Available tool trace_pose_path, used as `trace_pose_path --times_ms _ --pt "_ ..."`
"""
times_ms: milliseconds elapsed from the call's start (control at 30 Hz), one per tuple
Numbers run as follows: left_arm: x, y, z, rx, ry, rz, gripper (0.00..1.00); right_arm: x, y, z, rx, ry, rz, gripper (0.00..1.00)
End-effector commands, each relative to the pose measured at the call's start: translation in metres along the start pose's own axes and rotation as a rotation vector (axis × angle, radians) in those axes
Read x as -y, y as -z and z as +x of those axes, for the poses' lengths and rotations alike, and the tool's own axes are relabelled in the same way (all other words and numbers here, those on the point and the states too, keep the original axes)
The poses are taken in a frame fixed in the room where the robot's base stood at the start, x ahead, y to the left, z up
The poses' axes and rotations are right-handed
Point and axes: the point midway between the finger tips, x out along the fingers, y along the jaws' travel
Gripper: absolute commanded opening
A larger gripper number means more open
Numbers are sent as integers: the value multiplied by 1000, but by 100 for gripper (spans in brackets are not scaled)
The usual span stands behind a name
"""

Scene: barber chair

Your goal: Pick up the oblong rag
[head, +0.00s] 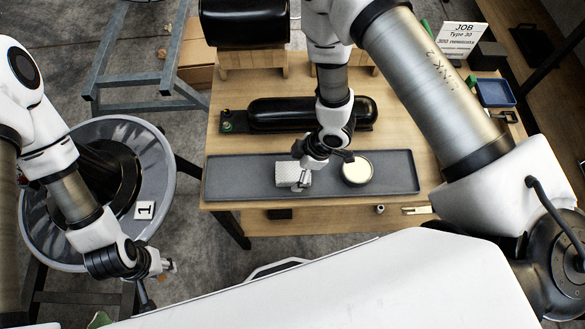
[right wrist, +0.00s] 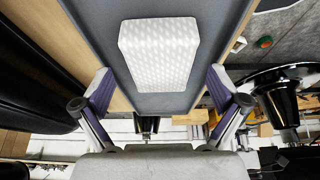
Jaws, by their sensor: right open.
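The oblong rag is a white, textured, block-shaped bundle (head: 289,172) on the long grey tray (head: 235,178), left of a round cream-topped dish (head: 357,170). In the right wrist view the rag (right wrist: 160,55) lies on the tray, ahead of and between my two spread fingertips. My right gripper (right wrist: 159,84) is open and empty, with a gap on both sides of the rag. In the head view my right gripper (head: 303,172) partly covers the rag's right side. My left gripper (head: 158,280) is at the lower left, away from the table; its jaw opening is unclear.
A black cylinder (head: 300,114) lies behind the tray on the wooden table (head: 400,130). A blue bin (head: 495,93) and a sign (head: 459,42) stand at the back right. A round grey stool-like piece (head: 45,215) is at the left. Small items lie along the table's front edge.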

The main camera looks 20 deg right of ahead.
Motion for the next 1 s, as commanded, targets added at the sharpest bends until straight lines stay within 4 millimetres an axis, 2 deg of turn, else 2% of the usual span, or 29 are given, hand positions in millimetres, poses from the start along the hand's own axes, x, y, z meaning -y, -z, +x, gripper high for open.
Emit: trace_pose_path --times_ms 133,967,1000 --pt "0 0 -1 0 0 0 40 0 0 11 0 0 0 97" --pt "0 0 2 0 0 0 40 0 -2 15 0 0 0 97" --pt "0 0 2 0 0 0 40 0 -2 15 0 0 0 90"
